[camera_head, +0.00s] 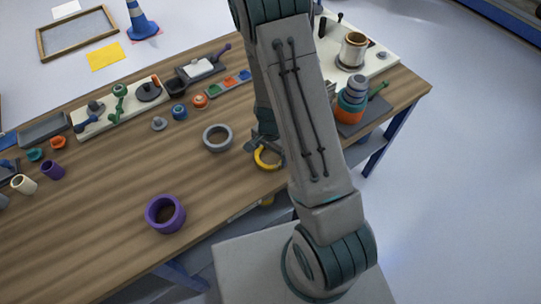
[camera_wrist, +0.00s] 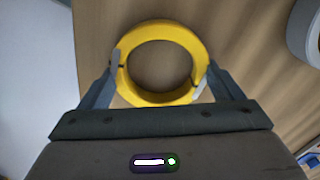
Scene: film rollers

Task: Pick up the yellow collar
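The yellow collar (camera_wrist: 184,36) is a thick ring with an open middle. In the wrist view it sits between the two fingers of my gripper (camera_wrist: 161,73), whose tips meet its left and right outer sides with no visible gap. In the head view the collar (camera_head: 266,163) shows near the front edge of the table, and my gripper (camera_head: 262,148) is at it, partly hidden by my arm. My gripper appears shut on the collar. I cannot tell whether the collar rests on the wood or is slightly raised.
A grey ring (camera_head: 207,138) lies just left of my gripper on the wooden table (camera_head: 110,190). A purple ring (camera_head: 152,222) is nearer the front. Stacked rings (camera_head: 351,107) stand to the right. Trays and small parts line the back. Bare wood lies between the rings.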

